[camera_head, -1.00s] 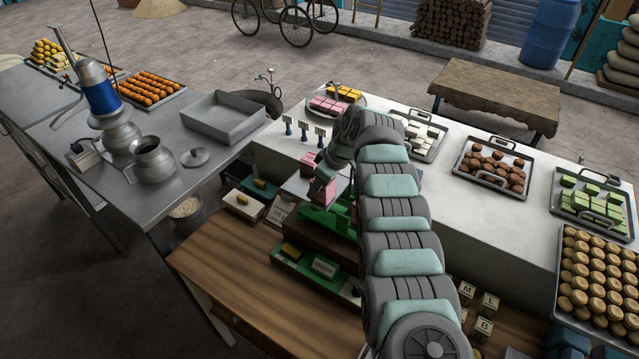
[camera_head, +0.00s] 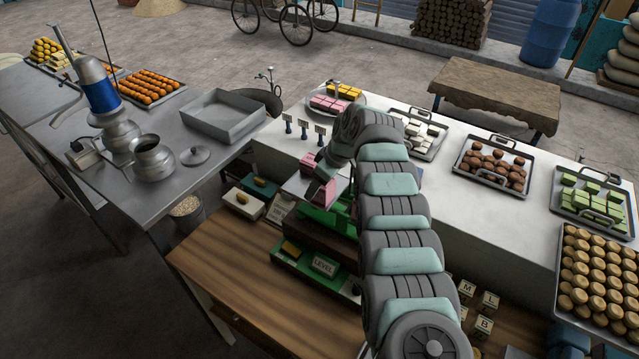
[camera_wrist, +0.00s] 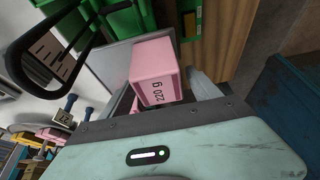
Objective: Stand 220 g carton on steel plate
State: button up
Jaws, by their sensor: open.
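The pink carton marked "220 g" (camera_wrist: 158,72) is between the fingers of my gripper (camera_wrist: 165,92) in the wrist view. It also shows below my gripper (camera_head: 322,172) in the head view, as a small pink block (camera_head: 326,192). My gripper is open around it, with a grey finger beside its right face. The steel plate (camera_wrist: 112,68) lies behind the carton in the wrist view and shows in the head view (camera_head: 298,186). The carton appears to stand on it, but its base is hidden.
A green scale frame (camera_head: 318,218) is close under the plate, with a "LEVEL" sign (camera_head: 325,265) at its base. A black loop handle (camera_wrist: 45,80) is near my gripper in the wrist view. Sweet trays (camera_head: 490,165) fill the white counter at right.

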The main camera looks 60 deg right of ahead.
jog(key=shift+v, duration=1.3)
jog(key=shift+s+r, duration=0.1)
jog(key=shift+r, duration=0.2)
jog(key=b+v, duration=0.2)
jog(key=v, duration=0.7)
